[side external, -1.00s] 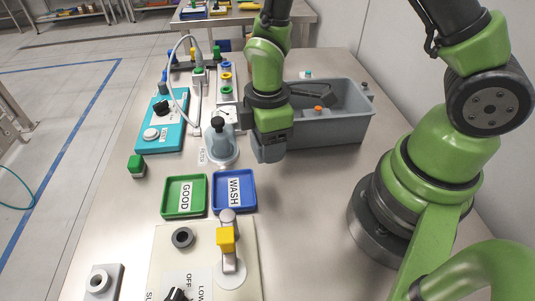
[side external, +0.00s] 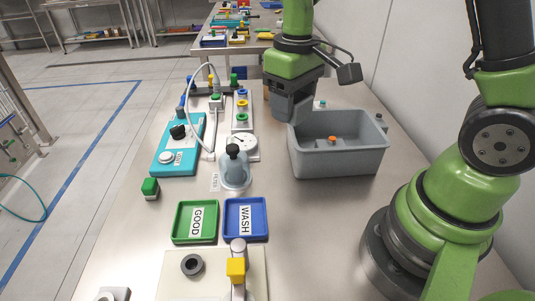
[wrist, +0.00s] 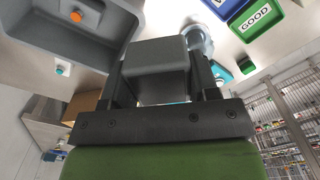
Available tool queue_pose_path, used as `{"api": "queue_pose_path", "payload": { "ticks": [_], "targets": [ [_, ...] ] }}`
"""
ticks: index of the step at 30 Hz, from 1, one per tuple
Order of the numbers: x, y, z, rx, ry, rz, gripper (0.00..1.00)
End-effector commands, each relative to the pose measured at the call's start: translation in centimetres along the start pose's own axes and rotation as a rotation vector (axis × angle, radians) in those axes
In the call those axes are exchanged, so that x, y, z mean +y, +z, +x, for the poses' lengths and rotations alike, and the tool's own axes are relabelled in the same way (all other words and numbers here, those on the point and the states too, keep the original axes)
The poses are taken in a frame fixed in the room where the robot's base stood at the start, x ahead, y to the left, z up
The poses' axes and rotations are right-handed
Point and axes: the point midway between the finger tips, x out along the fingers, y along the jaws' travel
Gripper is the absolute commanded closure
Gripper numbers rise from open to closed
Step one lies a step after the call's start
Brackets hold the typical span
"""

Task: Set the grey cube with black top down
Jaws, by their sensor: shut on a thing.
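My gripper (side external: 288,108) is above the table, at the back left corner of the grey bin (side external: 340,162). In the wrist view my gripper (wrist: 157,75) is shut on a grey block (wrist: 155,54), which sits between the two dark fingers. It looks like the grey cube, but I cannot make out its black top. In the side view the block is hard to tell from the dark grey fingers. Its underside and its height above the table cannot be told.
An orange-topped piece (side external: 332,139) is in the bin. A clear dome with a black knob (side external: 234,170) stands left of the gripper. Green GOOD (side external: 180,222) and blue WASH (side external: 262,236) trays lie nearer. Bare table (side external: 300,225) lies in front of the bin.

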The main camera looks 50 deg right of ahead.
Motion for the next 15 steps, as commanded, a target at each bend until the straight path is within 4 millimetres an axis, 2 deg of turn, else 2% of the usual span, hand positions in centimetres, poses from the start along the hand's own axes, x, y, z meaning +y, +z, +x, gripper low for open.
{"api": "queue_pose_path", "payload": {
  "ticks": [15],
  "targets": [
    [-0.24, 0.13, 0.32, -0.002, 0.0, -0.028, 0.7]
  ]
}}
